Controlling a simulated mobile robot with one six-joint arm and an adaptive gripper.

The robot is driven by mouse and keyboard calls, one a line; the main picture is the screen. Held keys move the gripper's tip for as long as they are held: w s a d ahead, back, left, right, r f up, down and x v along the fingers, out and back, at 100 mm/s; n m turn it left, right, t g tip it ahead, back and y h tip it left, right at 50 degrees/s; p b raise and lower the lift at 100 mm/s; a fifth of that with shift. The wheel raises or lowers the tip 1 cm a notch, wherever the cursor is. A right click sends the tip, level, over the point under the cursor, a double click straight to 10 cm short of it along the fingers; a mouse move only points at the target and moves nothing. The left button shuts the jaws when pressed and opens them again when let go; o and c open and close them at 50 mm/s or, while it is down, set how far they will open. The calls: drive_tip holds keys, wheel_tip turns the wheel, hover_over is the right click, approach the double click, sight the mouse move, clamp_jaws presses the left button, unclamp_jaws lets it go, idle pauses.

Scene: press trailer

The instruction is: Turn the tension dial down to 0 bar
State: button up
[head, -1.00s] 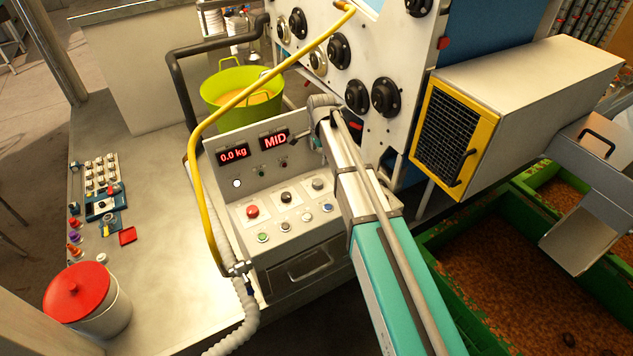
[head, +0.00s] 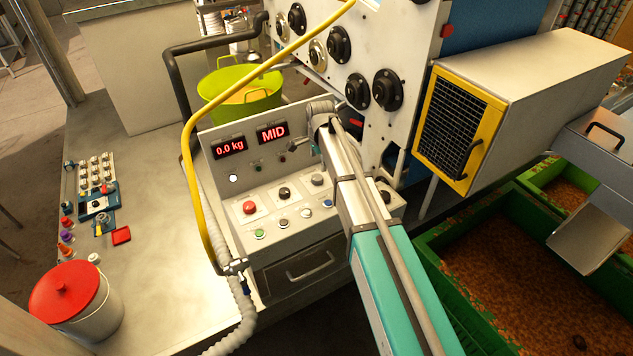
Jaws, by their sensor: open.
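The control box (head: 219,174) stands on the bench with a sloped button panel and an upright back panel. Its left red display (head: 230,148) reads 0.0 kg and its right red display (head: 271,132) reads MID. I cannot make out a dial marked in bar, and my arm hides the right part of the box. My arm reaches up from the lower right, and its wrist bends near the top right of the back panel. My gripper is hidden behind it. A small grey piece (head: 298,145) shows left of the arm; I cannot tell whether it is a lever.
A yellow pipe (head: 184,170) and a ribbed hose (head: 240,310) run left of the box. A green tub (head: 215,85) stands behind it. A white machine frame with black round fittings (head: 387,90) and a yellow-framed box (head: 520,90) stand right. A red-lidded bucket (head: 68,288) stands left.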

sight(317, 178)
drive_tip(key=shift+w+a+f+b, duration=0.1)
drive_tip(key=shift+w+f+b, duration=0.05)
drive_tip(key=shift+f+b, duration=1.75)
drive_tip(key=shift+w+a+f+b, duration=0.1)
drive_tip(key=shift+f+b, duration=1.6)
drive_tip(key=shift+f, duration=0.3)
drive_tip(key=c, duration=1)
drive_tip(key=shift+a, duration=0.15)
drive_tip(key=shift+c, duration=0.8)
drive_tip(key=shift+d, duration=0.2)
drive_tip(key=shift+s, duration=0.1)
